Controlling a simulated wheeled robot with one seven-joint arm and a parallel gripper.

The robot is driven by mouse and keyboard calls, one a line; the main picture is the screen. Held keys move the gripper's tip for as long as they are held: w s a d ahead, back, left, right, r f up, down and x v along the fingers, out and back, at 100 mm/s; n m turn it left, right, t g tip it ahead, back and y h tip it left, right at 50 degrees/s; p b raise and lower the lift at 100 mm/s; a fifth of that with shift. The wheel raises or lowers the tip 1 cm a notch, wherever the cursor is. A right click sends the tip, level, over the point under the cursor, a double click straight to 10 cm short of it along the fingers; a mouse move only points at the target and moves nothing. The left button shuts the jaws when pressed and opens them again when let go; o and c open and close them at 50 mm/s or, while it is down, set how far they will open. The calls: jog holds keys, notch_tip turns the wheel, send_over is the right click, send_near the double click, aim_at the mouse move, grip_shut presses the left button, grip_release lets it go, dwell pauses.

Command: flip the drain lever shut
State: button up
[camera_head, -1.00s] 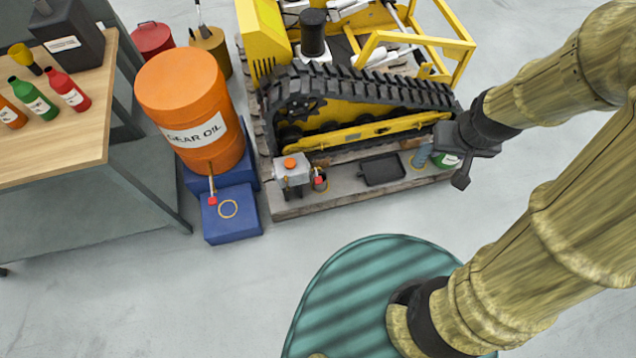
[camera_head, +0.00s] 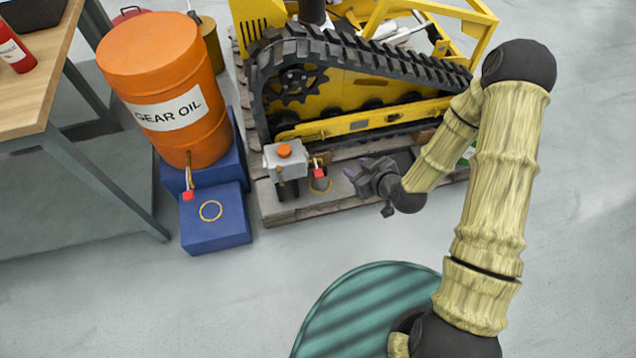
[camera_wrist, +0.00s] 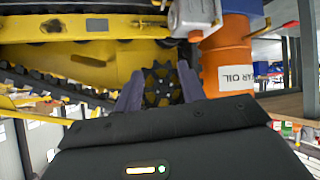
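A small red-tipped lever (camera_head: 319,172) stands at the right side of the grey box (camera_head: 286,160) with an orange cap, in front of the yellow tracked carrier (camera_head: 350,125). Another red-tipped lever (camera_head: 187,194) is on the tap under the orange gear oil drum (camera_head: 165,85). I cannot tell from the frames which is the drain lever. My gripper (camera_head: 358,183) is just right of the grey box's lever, apart from it. In the wrist view my gripper's two fingers (camera_wrist: 159,85) are spread with nothing between them. The grey box (camera_wrist: 195,14) shows at the top there.
A blue stepped block (camera_head: 225,232) with a yellow ring stands below the drum tap. A workbench (camera_head: 30,100) is at the left. The floor in front is clear.

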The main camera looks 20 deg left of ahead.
aim_at(319, 174)
jog(key=s+a+f+m+t+b, duration=0.1)
jog(key=s+f+t+b, duration=0.1)
jog(key=f+b, duration=0.4)
jog(key=s+a+f+m+t+b, duration=0.2)
jog(key=f+b, duration=0.4)
jog(key=f, duration=0.3)
jog(key=s+a+f+m+t+y+b, duration=0.1)
jog(key=f+t+b, duration=0.3)
jog(key=f+b, duration=0.2)
jog(key=shift+s+a+f+m, duration=0.35)
jog(key=shift+s+f+m, duration=0.05)
jog(key=shift+f, duration=0.4)
jog(key=b+x, duration=0.7)
jog(key=x, duration=0.9)
jog(key=shift+w+a+r+b, duration=0.1)
jog(key=shift+a+b, duration=0.15)
jog(key=shift+b, duration=0.1)
jog(key=shift+w+a+r, duration=0.1)
jog(key=shift+w+a, duration=0.15)
jog(key=shift+w, duration=0.15)
jog(key=shift+c, duration=0.2)
